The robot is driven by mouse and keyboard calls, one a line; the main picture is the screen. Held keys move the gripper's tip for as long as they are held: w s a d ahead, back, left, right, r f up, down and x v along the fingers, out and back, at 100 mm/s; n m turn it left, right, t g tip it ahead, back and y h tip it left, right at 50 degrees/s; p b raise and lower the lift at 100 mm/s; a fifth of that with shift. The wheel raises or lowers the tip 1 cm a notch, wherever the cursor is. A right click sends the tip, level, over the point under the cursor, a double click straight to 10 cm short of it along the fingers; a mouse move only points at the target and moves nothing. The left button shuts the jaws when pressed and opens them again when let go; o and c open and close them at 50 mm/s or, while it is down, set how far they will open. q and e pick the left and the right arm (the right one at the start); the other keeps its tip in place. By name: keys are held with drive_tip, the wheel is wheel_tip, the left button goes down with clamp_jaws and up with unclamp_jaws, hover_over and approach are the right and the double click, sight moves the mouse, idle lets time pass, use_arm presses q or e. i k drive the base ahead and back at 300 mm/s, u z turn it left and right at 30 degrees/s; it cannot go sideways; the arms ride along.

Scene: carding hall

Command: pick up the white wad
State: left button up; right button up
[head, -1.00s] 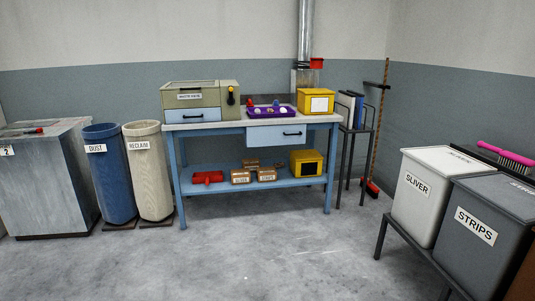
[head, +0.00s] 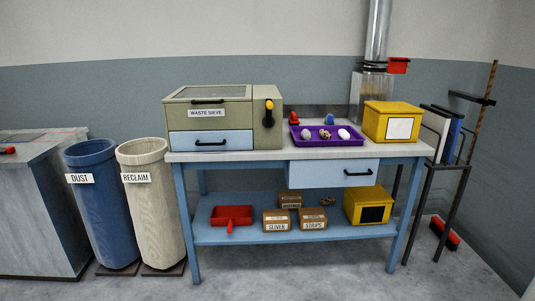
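A purple tray (head: 328,144) lies on the top of the blue workbench (head: 225,157), right of the waste sieve. Several small wads lie in it in a row. The rightmost is a white wad (head: 343,134). The middle one is a speckled wad (head: 325,134) with dark patches, and the left one is a pale, greyish-white wad (head: 306,135). Neither of my grippers is in view.
The waste sieve (head: 207,112) stands left of the tray and a yellow box (head: 388,122) right of it. A blue DUST bin (head: 100,215) and cream RECLAIM bin (head: 152,215) stand left of the bench. The floor in front shows clear.

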sight(343, 133)
drive_tip(key=z, duration=0.2)
drive_tip(key=i, duration=2.4)
drive_tip(key=z, duration=0.3)
